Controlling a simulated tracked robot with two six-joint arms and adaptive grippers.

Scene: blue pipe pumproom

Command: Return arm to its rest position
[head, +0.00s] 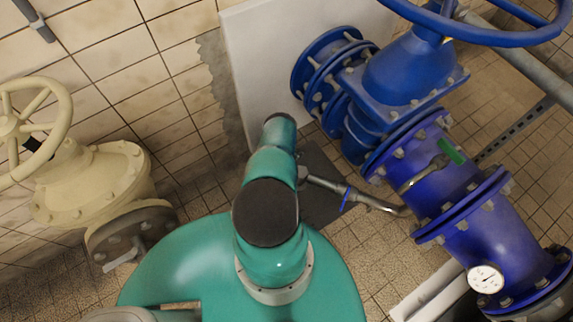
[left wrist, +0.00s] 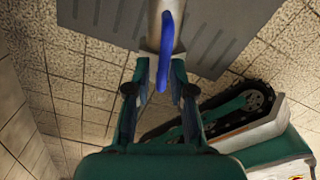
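My left gripper (left wrist: 160,68) shows in the left wrist view with its two dark teal fingers apart. A blue lever handle (left wrist: 165,50) on a pale metal pipe lies between or just beyond the fingertips; I cannot tell whether they touch it. In the head view a teal arm link of mine (head: 270,212) stands upright in the middle and no gripper fingers can be made out. A thin metal branch pipe (head: 378,205) with a small blue part (head: 346,199) runs right from behind this link. My right gripper is in neither view.
A large blue pipe (head: 470,235) with a blue valve (head: 405,75), green-handled branch (head: 452,151) and gauge (head: 486,279) fills the right side. A cream valve (head: 95,180) stands at left. A white panel (head: 255,60) leans at the tiled wall. A grey ridged plate (left wrist: 100,15) lies below.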

